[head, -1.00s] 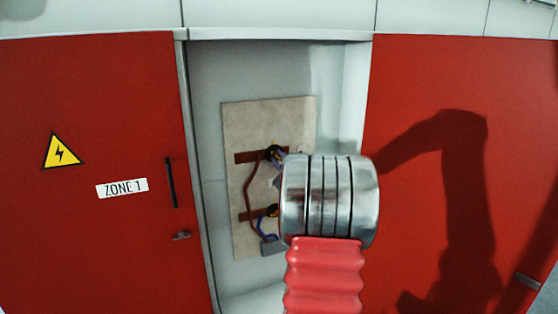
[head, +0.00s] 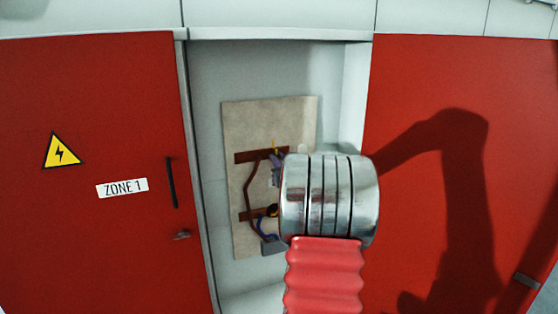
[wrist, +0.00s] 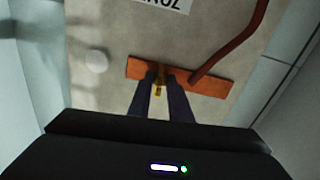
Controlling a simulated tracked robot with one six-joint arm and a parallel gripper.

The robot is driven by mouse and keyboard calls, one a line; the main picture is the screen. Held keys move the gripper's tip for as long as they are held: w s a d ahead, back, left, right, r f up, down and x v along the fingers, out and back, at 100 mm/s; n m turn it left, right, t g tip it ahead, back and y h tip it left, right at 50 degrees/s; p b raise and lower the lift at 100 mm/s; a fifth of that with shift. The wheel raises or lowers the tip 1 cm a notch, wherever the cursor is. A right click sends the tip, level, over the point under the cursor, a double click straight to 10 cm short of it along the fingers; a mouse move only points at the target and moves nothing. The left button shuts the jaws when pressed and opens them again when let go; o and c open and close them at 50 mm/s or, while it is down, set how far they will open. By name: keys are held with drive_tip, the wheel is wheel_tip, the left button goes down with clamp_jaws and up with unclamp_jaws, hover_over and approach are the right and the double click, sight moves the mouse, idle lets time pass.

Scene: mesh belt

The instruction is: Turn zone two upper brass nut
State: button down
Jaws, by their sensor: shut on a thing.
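The upper brass nut (wrist: 159,80) is a small yellow piece on the upper copper bar (wrist: 195,80) in the wrist view, where the panel appears upside down. My gripper (wrist: 160,76) has its two dark fingers on either side of the nut, shut on it. In the head view the upper nut (head: 275,147) shows as a small yellow spot at the upper bar. My gripper (head: 277,166) is just below it, partly hidden by my silver wrist joint.
A beige board (head: 235,130) stands inside the open cabinet between red doors. A lower copper bar (head: 249,215) carries another yellow fitting (head: 272,210). A brown cable (head: 250,190) joins the bars. The left door (head: 90,230) is marked ZONE 1.

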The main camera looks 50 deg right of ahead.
drive_tip(key=shift+s+f, duration=0.1)
drive_tip(key=shift+f, duration=0.3)
drive_tip(key=c, duration=1.9)
unclamp_jaws()
drive_tip(key=shift+r, duration=0.2)
drive_tip(key=shift+r, duration=0.1)
drive_tip(key=v, duration=1.3)
drive_tip(key=shift+s+a, duration=0.15)
drive_tip(key=shift+s, duration=0.15)
drive_tip(key=shift+w, duration=0.1)
